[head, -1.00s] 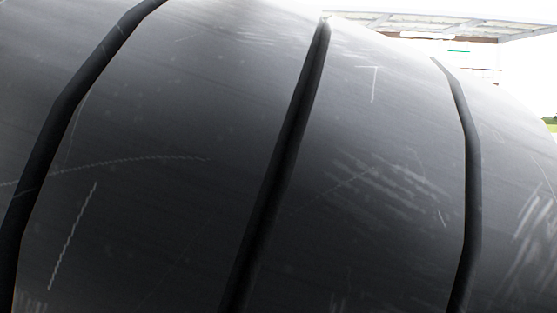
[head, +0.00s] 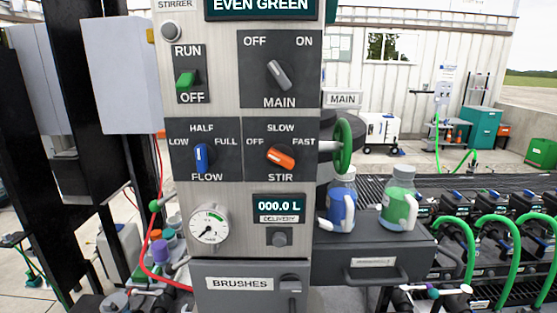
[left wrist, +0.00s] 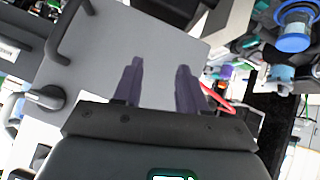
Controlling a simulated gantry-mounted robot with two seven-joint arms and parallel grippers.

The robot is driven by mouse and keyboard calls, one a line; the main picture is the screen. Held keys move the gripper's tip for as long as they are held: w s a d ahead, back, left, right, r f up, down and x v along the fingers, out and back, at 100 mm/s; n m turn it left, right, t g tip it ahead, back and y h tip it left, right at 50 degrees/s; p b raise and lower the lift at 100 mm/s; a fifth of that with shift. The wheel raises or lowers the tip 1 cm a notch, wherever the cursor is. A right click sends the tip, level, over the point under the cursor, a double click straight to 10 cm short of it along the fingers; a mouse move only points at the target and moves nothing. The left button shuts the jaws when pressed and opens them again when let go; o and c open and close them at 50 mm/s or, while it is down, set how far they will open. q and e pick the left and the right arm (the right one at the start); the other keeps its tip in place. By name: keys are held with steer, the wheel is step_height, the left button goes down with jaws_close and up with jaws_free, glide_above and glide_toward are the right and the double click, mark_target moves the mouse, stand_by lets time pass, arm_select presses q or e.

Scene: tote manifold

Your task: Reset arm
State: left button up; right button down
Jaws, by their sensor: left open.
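My left gripper (left wrist: 158,82) shows in the left wrist view with its two dark fingers apart and nothing between them. A plain grey panel (left wrist: 125,40) lies beyond the fingertips. In the head view neither gripper can be made out. The control panel (head: 245,110) stands upright in the middle of the head view, with a RUN/OFF switch (head: 187,80), a MAIN knob (head: 278,75), a blue FLOW knob (head: 201,158) and an orange STIR knob (head: 281,158). The delivery display (head: 279,206) reads 000.0 L.
A blue-labelled jug (head: 342,205) and a green-labelled jug (head: 400,205) stand on a dark ledge right of the panel. A green handwheel (head: 343,147) sticks out above them. Green hoses (head: 468,250) arch over black totes at right. A BRUSHES drawer (head: 240,284) is below.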

arm_select(q)
steer(key=s+a+f+m+g+y+p, duration=0.1)
steer(key=s+a+f+m+g, duration=0.15)
steer(key=s+a+f, duration=0.7)
steer(key=s+a+f+m+g, duration=0.15)
steer(key=s+f+g, duration=0.25)
steer(key=s+f, duration=1.15)
step_height(320, 180, up, 40)
steer(key=p, duration=3.8)
steer(key=shift+s+t, duration=0.25)
steer(key=shift+t, duration=0.1)
steer(key=shift+d+f, duration=0.1)
steer(key=shift+f, duration=0.05)
